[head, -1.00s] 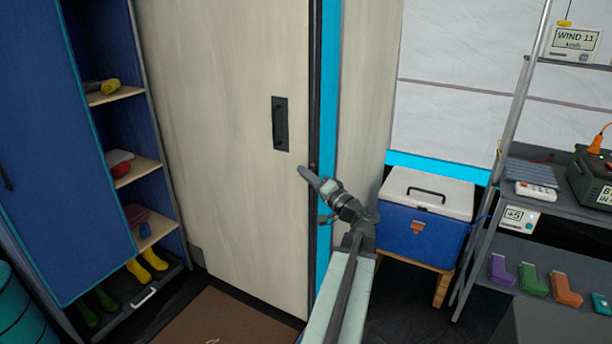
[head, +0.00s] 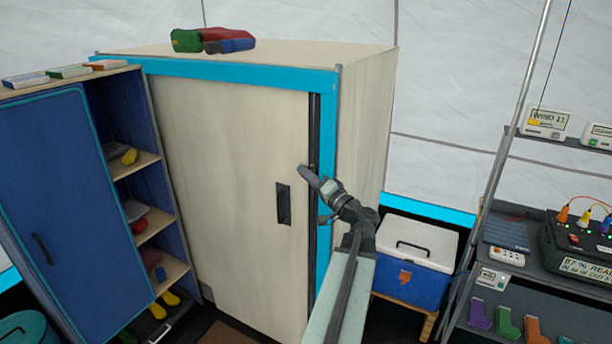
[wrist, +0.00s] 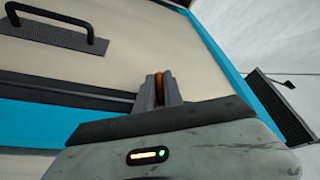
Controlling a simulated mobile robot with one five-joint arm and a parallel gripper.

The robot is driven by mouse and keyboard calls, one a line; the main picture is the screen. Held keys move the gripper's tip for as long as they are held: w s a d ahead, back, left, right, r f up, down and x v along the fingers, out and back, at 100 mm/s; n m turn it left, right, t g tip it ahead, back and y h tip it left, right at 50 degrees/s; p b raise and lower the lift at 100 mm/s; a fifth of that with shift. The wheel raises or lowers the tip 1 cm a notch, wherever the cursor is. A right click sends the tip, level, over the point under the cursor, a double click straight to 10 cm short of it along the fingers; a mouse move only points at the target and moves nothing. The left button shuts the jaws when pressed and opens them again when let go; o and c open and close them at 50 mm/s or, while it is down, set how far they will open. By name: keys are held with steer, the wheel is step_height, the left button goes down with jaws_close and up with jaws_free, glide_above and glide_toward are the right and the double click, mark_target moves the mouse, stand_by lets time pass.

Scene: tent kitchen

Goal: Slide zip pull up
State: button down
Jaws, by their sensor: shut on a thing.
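A tall cream cabinet (head: 230,140) with a cyan frame has a dark vertical zip strip (head: 314,130) along the right edge of its front panel. My gripper (head: 307,172) is at this strip, a little above the height of the black handle (head: 283,204). In the wrist view, my gripper (wrist: 159,88) is shut on a small orange-brown piece (wrist: 158,86), which seems to be the zip pull. Only a thin sliver of it shows between the fingers. The dark strip (wrist: 70,93) also shows there, running to the fingers. In the head view the pull is hidden by my gripper.
A blue locker (head: 50,190) with open shelves stands left. Red, green and blue items (head: 212,40) lie on the cabinet top. A blue-and-white cooler (head: 415,262) and a grey shelf rack (head: 520,215) with devices stand right. The strip above my gripper looks clear.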

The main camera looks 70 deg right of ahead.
mark_target(307, 149)
step_height(307, 149, up, 8)
steer(key=p, duration=0.6)
steer(key=shift+d+r, duration=0.1)
steer(key=shift+r, duration=0.15)
steer(key=c, duration=1.5)
jaws_free()
steer(key=shift+c, duration=0.2)
steer(key=shift+o, duration=0.3)
steer(key=shift+f, duration=0.1)
